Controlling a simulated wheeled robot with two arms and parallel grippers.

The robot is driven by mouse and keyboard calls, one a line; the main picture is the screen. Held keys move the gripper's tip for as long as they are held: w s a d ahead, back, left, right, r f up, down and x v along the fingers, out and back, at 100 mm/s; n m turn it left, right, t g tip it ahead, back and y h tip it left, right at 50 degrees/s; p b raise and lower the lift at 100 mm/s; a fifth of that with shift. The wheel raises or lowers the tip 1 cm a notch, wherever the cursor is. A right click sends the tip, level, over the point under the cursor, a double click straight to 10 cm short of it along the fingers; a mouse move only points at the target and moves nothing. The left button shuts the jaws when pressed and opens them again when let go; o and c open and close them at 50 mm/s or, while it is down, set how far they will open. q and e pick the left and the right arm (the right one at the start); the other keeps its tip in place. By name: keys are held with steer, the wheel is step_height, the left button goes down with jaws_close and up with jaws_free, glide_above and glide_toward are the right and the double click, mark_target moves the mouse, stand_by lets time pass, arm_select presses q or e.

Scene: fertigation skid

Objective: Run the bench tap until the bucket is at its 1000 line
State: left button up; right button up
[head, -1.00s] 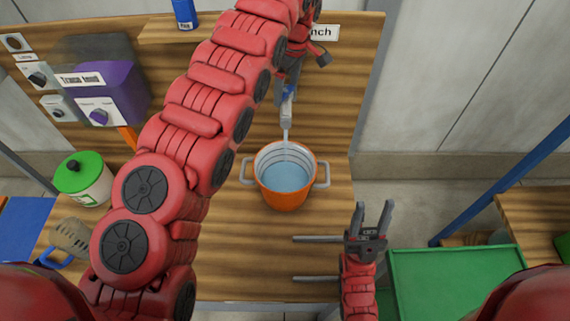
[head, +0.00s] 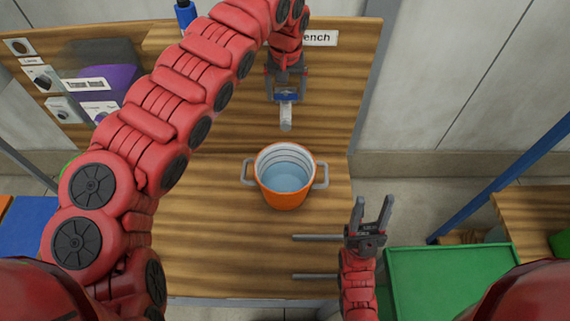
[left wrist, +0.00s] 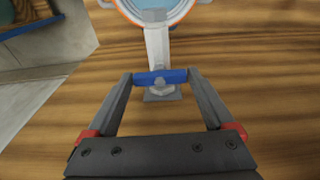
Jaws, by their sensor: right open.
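The bench tap (head: 286,117) has a grey spout and a blue handle (head: 288,97), which lies crosswise. No water stream shows below the spout. The orange bucket (head: 284,199) stands upright on the bench under the tap, with pale blue water (head: 287,178) in it. Several level lines show on its white inner wall above the water; their numbers are too small to read. My left gripper (head: 286,94) has its fingers at both ends of the blue handle, which also shows in the left wrist view (left wrist: 161,77). My right gripper (head: 372,212) is open and empty, right of the bucket.
The wooden bench (head: 220,245) is clear around the bucket. Two grey bars (head: 318,238) stick out at its right edge. A green surface (head: 450,285) lies at lower right. A purple box (head: 120,85) is on the back panel, partly behind my left arm.

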arm_select(q)
steer(key=shift+o, duration=0.6)
steer(key=shift+r, duration=0.1)
steer(key=shift+r+b, duration=0.25)
steer(key=shift+b, duration=0.05)
steer(key=r, duration=0.1)
steer(key=r+b, duration=0.1)
steer(key=r, duration=0.1)
steer(key=r+b, duration=0.1)
steer(key=shift+s+d+r, duration=0.1)
steer(key=shift+s+r, duration=0.2)
steer(key=shift+s, duration=0.05)
step_height(320, 180, up, 12)
steer(key=s+p, duration=0.1)
steer(key=p, duration=0.9)
steer(key=shift+s, duration=0.25)
